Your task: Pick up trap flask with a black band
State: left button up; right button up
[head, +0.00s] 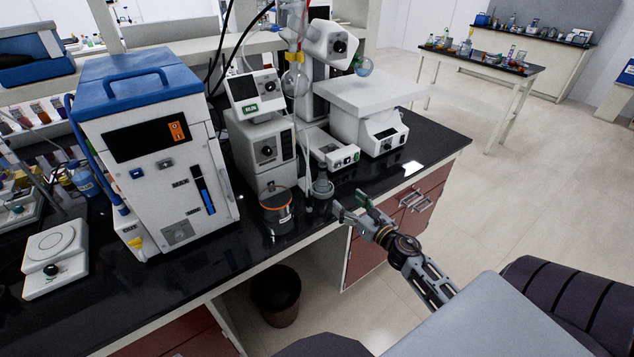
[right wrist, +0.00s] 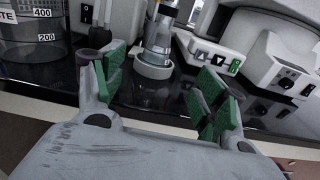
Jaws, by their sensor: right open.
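The trap flask (head: 322,187) is a small, upright grey glass vessel with a dark top, near the front edge of the black bench. In the right wrist view, the flask (right wrist: 159,36) stands in a pale ring-shaped base, ahead of and between my fingers; its top is cut off by the frame. My right gripper (head: 350,203) is open and empty at the bench edge, just right of the flask. In the right wrist view, the green-padded fingers (right wrist: 155,80) are spread apart, short of the flask. My left gripper is not in view.
A waste beaker (head: 276,212) stands left of the flask, also at the left in the right wrist view (right wrist: 35,40). A rotary evaporator (head: 262,145) and a white bath unit (head: 368,110) stand behind. A blue-topped chiller (head: 150,160) is farther left. A bin (head: 276,296) stands below.

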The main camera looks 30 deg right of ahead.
aim_at(327, 182)
jog(key=shift+a+r, duration=0.1)
jog(key=shift+r, duration=0.2)
jog(key=shift+w, duration=0.1)
jog(key=shift+w+a+p, duration=0.1)
jog(key=shift+w+p, duration=0.3)
jog(key=shift+w, duration=1.05)
jog(key=shift+w+a+p, duration=0.2)
jog(key=shift+w+p, duration=0.3)
jog(key=shift+w, duration=2.25)
jog(key=shift+w, duration=0.15)
